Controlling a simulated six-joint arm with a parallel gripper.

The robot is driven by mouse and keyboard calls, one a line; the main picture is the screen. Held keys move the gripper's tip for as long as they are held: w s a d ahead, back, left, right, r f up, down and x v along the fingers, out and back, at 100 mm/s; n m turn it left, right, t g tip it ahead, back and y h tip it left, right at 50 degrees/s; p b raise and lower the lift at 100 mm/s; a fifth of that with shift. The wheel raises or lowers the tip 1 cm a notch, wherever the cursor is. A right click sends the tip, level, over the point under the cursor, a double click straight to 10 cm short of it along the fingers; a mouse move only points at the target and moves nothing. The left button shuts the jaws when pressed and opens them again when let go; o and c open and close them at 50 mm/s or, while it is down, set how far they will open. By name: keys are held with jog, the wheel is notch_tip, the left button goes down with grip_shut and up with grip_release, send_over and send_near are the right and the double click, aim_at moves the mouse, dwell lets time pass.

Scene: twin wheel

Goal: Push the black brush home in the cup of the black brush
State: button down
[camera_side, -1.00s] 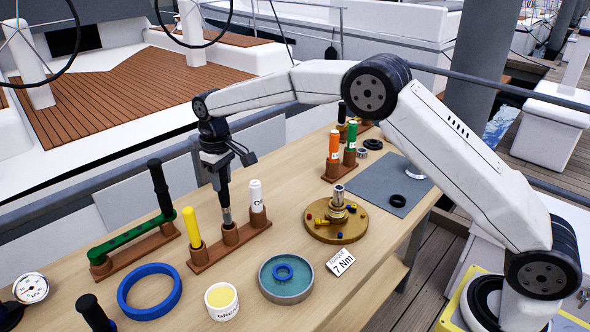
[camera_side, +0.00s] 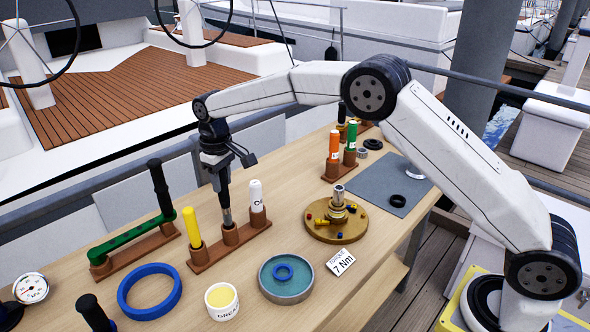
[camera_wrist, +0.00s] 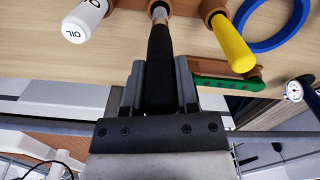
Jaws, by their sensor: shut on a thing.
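My gripper (camera_side: 220,180) is shut on the black brush (camera_side: 226,213) and holds it upright over the middle cup (camera_side: 231,235) of a brown rack. In the wrist view the brush's black handle (camera_wrist: 160,60) lies between the jaws of my gripper (camera_wrist: 159,85). Its pale metal end (camera_wrist: 159,15) points into the brown cup (camera_wrist: 157,5). The lower tip is hidden in or behind the cup rim, so I cannot tell how deep it sits.
The yellow tube (camera_side: 195,227) stands in the cup on the left, and the white oil bottle (camera_side: 256,195) in the cup on the right. A green tool holder (camera_side: 135,243), blue ring (camera_side: 150,291), grease pot (camera_side: 222,301) and round teal dish (camera_side: 286,280) lie around the rack.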

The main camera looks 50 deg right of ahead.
aim_at(225, 200)
jog(key=shift+f, duration=3.1)
dwell(0.4)
jog(key=shift+c, duration=1.4)
grip_release()
jog(key=shift+r, duration=0.1)
notch_tip(225, 200, up, 7)
jog(key=shift+r, duration=0.3)
jog(key=shift+s+d, duration=0.1)
